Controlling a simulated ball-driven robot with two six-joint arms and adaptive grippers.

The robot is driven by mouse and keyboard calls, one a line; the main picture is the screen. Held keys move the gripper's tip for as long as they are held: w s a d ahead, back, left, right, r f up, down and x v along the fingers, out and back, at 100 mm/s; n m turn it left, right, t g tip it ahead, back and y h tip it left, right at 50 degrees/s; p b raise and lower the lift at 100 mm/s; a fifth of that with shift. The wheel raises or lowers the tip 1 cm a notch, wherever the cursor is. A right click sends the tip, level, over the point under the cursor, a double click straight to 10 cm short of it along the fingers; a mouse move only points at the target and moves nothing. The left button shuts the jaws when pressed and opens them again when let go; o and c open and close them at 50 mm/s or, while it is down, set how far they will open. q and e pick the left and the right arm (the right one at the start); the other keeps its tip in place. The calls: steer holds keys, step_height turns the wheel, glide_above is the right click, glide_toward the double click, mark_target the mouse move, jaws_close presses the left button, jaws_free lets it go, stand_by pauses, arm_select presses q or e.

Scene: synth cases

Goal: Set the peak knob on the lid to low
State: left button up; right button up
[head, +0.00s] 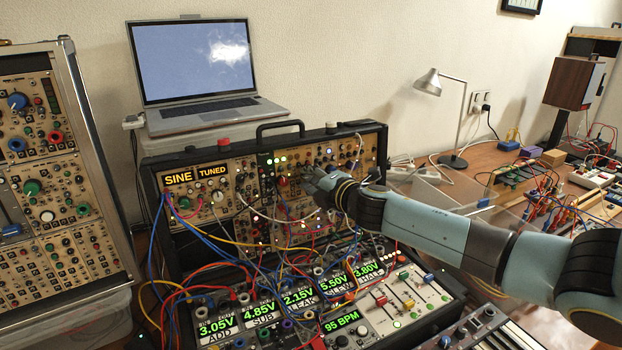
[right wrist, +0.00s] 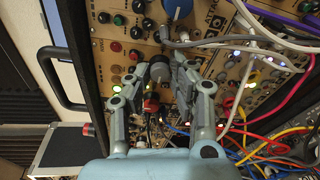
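The lid (head: 228,166) of the synth case stands upright at the back of the case, filled with tan panels of knobs, lights and patch cables. My right gripper (head: 312,182) is at the lid's panel, right of its middle, and covers part of it. A dark red knob (right wrist: 151,104) shows lower between the fingers. No peak label is readable. My left gripper is not in view.
Patch cables (head: 215,250) hang before the lid, and several run right of the gripper in the wrist view. The lower case has lit displays (head: 299,298) and sliders. A laptop (head: 205,75) stands behind, another synth rack (head: 50,170) at left, a desk lamp (head: 430,82) at right.

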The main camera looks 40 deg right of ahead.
steer(key=o, duration=0.4)
steer(key=v, duration=1.2)
steer(key=shift+s+f, duration=0.1)
steer(key=shift+f, duration=0.05)
